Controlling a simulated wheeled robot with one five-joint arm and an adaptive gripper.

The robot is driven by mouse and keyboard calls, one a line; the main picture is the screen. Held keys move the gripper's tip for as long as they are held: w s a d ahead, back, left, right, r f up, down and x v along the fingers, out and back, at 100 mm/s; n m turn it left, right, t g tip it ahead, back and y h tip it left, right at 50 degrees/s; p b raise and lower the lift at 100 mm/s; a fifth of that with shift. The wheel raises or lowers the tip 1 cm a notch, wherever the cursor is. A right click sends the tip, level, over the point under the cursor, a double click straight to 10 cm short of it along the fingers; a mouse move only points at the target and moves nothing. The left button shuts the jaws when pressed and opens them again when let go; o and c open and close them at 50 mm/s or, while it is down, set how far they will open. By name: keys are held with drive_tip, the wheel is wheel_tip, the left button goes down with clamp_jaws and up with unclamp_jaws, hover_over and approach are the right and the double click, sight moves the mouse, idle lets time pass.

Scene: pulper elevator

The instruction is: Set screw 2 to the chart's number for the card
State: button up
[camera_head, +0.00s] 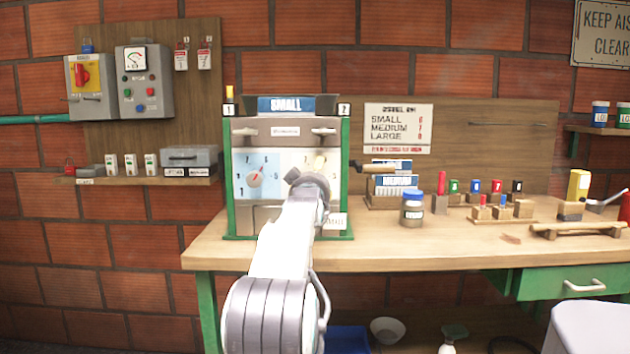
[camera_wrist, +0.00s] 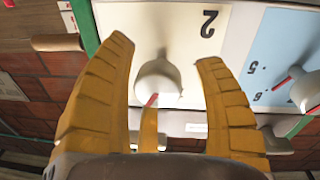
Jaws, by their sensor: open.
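The machine (camera_head: 286,212) has a blue card reading SMALL (camera_head: 286,104) at its top. The chart (camera_head: 397,128) on the wall lists SMALL, MEDIUM and LARGE with numbers too blurred to read surely. Screw 2 is a pale round knob (camera_wrist: 158,80) on the cream panel marked 2, with a red pointer towards the lower picture edge; that view is inverted. My gripper (camera_wrist: 164,54) is open, its yellow fingers spread either side of the knob, with gaps visible. In the head view my gripper (camera_head: 308,183) hides most of the cream dial. The number under the pointer is hidden.
Screw 1 (camera_head: 256,179) is on the blue panel to the left, with a red pointer. A card rack (camera_head: 398,196) and a jar (camera_head: 412,211) stand right of the machine. Several coloured pieces stand further right on the workbench (camera_head: 450,238). Green posts flank the machine.

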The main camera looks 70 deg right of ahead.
drive_tip(key=shift+a, duration=0.1)
drive_tip(key=v, duration=1.1)
drive_tip(key=shift+a, duration=0.4)
drive_tip(key=shift+s, duration=0.1)
idle(0.6)
